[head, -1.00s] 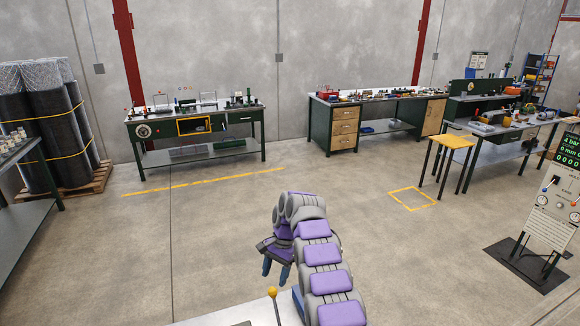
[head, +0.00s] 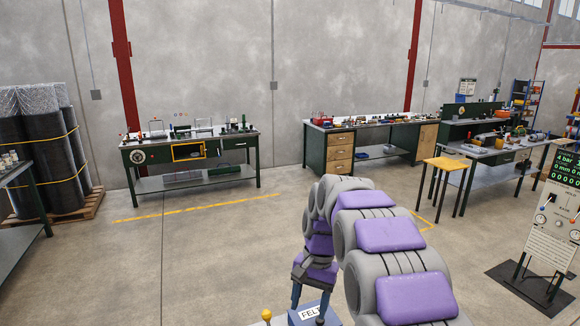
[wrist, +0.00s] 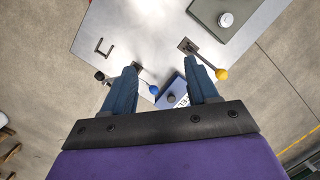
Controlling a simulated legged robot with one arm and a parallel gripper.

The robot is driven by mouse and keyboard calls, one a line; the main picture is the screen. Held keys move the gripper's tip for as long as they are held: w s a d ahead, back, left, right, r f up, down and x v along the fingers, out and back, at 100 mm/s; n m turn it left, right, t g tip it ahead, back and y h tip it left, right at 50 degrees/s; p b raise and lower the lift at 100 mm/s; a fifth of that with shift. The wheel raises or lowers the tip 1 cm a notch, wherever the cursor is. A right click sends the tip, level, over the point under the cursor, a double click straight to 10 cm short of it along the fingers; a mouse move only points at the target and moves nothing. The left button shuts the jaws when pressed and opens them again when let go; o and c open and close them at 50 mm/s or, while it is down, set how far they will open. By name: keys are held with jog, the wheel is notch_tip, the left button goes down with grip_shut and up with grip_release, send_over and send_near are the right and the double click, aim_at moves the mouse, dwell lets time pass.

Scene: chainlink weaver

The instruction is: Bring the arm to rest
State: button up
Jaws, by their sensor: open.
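My gripper (head: 308,295) hangs pointing down at the end of my purple and grey arm, which arches up in front of the head camera. In the wrist view my gripper (wrist: 168,82) shows two blue fingers spread apart with nothing held between them. Below and between the fingers is a blue block lettered FELT (wrist: 172,94), partly hidden by the gripper's edge. It also shows in the head view as a blue box (head: 314,313) at the bottom, just under the fingers. I cannot tell whether the fingers touch it.
A light grey deck (wrist: 150,35) under the gripper carries a yellow-knobbed lever (wrist: 222,74), a blue-knobbed lever (wrist: 153,89) and a dark green plate (wrist: 232,35). Workbenches (head: 190,183) line the wall. A control panel (head: 555,215) stands at right. Open floor lies between.

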jog(key=s+d+f+n+b, duration=0.1)
jog(key=s+d+f+b, duration=0.1)
jog(key=s, duration=1)
jog(key=s+d+f+n+h+b, duration=0.1)
jog(key=s+d+f+b, duration=0.1)
jog(key=s, duration=1)
jog(key=s+d+f+n+b, duration=0.2)
jog(key=s+d, duration=0.4)
jog(key=s, duration=0.6)
notch_tip(320, 180, down, 3)
jog(key=shift+s+r+t+h+b, duration=0.2)
jog(key=shift+t+h+b, duration=0.1)
jog(key=shift+b, duration=0.15)
jog(key=shift+w, duration=0.1)
